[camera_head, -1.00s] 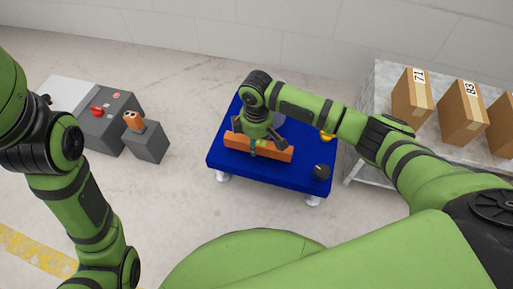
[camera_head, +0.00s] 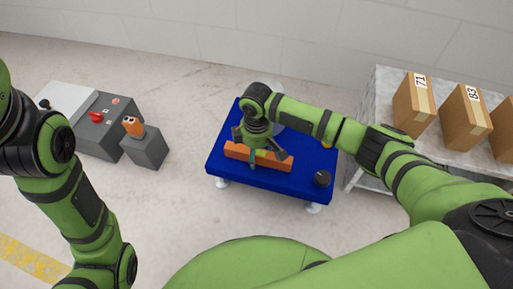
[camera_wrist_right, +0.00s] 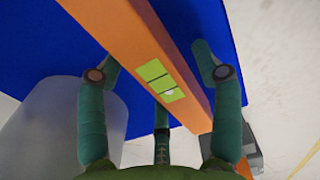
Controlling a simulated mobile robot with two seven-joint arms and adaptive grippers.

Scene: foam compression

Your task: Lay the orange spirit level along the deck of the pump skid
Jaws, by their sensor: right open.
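The orange spirit level (camera_head: 238,152) lies along the blue deck of the pump skid (camera_head: 290,183), roughly parallel to its front edge. In the right wrist view, the level (camera_wrist_right: 130,38) runs diagonally across the blue deck (camera_wrist_right: 45,35), with a yellow-green vial window on its top. My right gripper (camera_head: 262,153) is above the level, its fingers spread open. In the right wrist view its fingers (camera_wrist_right: 157,78) stand on both sides of the level, and the side fingers look apart from it. My left gripper is out of view.
A black knob (camera_head: 322,178) sits at the deck's right front corner. A grey block with an orange-topped item (camera_head: 146,152) and a grey control box with a red knob (camera_head: 100,125) stand left. Cardboard boxes (camera_head: 412,104) stand on the bench at right. Floor in front is clear.

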